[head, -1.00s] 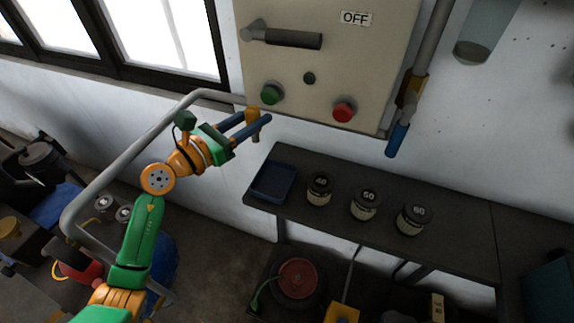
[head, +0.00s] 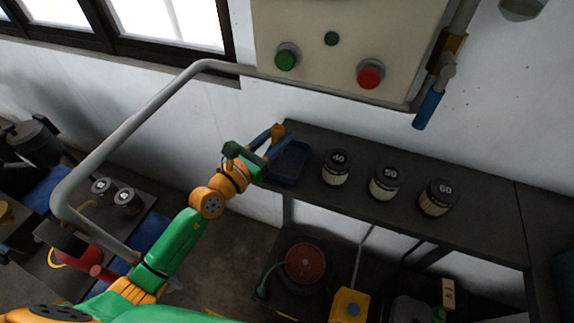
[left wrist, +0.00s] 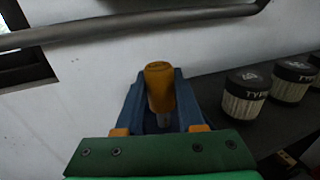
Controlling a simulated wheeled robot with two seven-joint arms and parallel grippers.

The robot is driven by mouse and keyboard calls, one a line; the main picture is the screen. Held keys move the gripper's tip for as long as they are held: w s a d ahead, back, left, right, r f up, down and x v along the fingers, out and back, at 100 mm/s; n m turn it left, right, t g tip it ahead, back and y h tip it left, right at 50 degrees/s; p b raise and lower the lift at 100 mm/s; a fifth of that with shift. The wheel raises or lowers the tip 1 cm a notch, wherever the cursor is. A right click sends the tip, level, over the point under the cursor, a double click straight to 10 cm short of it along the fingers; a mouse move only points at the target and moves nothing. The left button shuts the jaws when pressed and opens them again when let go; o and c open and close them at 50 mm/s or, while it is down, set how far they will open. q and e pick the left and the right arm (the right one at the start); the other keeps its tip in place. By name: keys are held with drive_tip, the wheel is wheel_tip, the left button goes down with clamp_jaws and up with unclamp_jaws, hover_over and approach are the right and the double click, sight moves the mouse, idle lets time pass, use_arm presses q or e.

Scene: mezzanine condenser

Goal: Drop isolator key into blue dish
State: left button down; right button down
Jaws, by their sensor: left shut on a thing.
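The isolator key has an orange handle (head: 278,131) and shows close up in the left wrist view (left wrist: 159,80), with a pale shank below the handle. My left gripper (head: 272,146) is shut on the key and holds it at the left, back side of the blue dish. The blue dish (head: 290,168) is a dark blue shallow tray at the left end of the dark shelf. The gripper's blue fingers overlap the dish in the head view, so the exact height of the key above it cannot be told. My right gripper is not in view.
Several labelled jars (head: 386,183) stand on the shelf (head: 460,180) right of the dish. A panel (head: 330,65) with green and red buttons hangs above. A grey rail (head: 130,130) runs to the left of the shelf.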

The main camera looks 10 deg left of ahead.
use_arm(q)
drive_tip(key=shift+c, duration=2.2)
unclamp_jaws()
drive_tip(key=shift+r, duration=0.1)
drive_tip(key=v, duration=0.6)
drive_tip(key=shift+s+a+b, duration=0.1)
drive_tip(key=shift+s+b, duration=0.2)
drive_tip(key=shift+s+a, duration=0.15)
drive_tip(key=shift+s, duration=0.15)
